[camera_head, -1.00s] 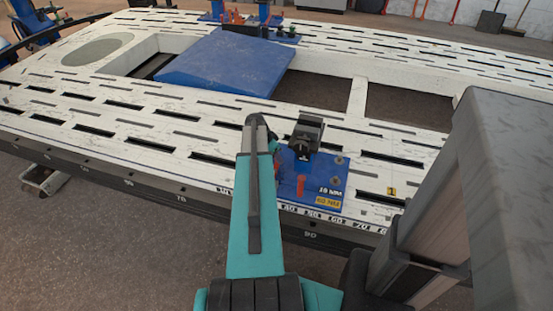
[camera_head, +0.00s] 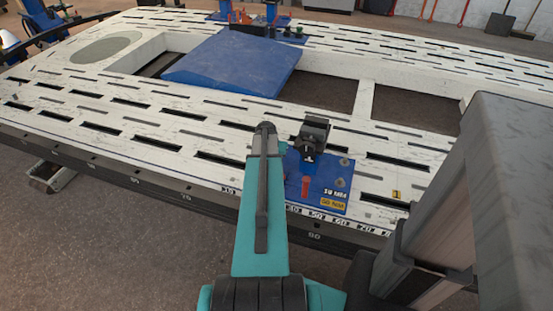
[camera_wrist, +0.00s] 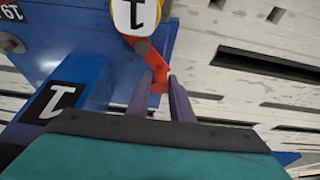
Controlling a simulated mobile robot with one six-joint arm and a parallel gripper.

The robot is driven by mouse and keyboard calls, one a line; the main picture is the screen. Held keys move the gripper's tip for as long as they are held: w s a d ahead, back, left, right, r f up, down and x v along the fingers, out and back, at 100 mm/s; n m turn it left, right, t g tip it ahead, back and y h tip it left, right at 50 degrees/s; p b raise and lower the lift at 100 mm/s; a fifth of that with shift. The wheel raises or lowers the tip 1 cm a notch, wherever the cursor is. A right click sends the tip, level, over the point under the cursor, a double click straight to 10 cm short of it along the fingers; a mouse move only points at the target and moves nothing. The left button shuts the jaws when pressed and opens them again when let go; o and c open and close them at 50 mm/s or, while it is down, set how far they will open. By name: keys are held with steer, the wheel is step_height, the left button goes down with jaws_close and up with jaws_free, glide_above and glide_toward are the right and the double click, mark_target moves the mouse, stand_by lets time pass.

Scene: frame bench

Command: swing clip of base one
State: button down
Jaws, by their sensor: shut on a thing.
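Base one is a blue base with a "1" label; it fills the upper left of the wrist view (camera_wrist: 95,45). Its orange clip (camera_wrist: 148,58) hangs from a round disc marked "1" (camera_wrist: 135,12). My gripper (camera_wrist: 162,82) is shut on the clip's lower end, with one grey finger on each side. In the head view a blue base (camera_head: 325,181) with a black clamp (camera_head: 312,134) and a short red part sits near the table's front edge. My teal arm covers its left side, and the fingers cannot be made out there.
The white slotted table (camera_head: 130,125) carries a large blue sloped block (camera_head: 232,62) behind the base. More blue fixtures (camera_head: 262,22) stand at the far edge. Bare slotted table top lies to the left.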

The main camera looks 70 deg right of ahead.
steer(key=n, duration=0.1)
steer(key=w+a+n+t, duration=0.1)
steer(key=n, duration=0.1)
steer(key=shift+w+a+n+t+y, duration=0.2)
steer(key=shift+a+n+t, duration=0.2)
steer(key=shift+n, duration=0.5)
steer(key=shift+w+a+n+t+y, duration=0.15)
steer(key=shift+a+n+t, duration=0.25)
steer(key=shift+n, duration=0.5)
steer(key=shift+s, duration=0.1)
steer(key=c, duration=1.6)
jaws_free()
steer(key=shift+o, duration=0.2)
steer(key=shift+s+a, duration=0.1)
steer(key=shift+r, duration=0.25)
steer(key=p+v, duration=0.1)
steer(key=v, duration=1.2)
steer(key=shift+r, duration=0.15)
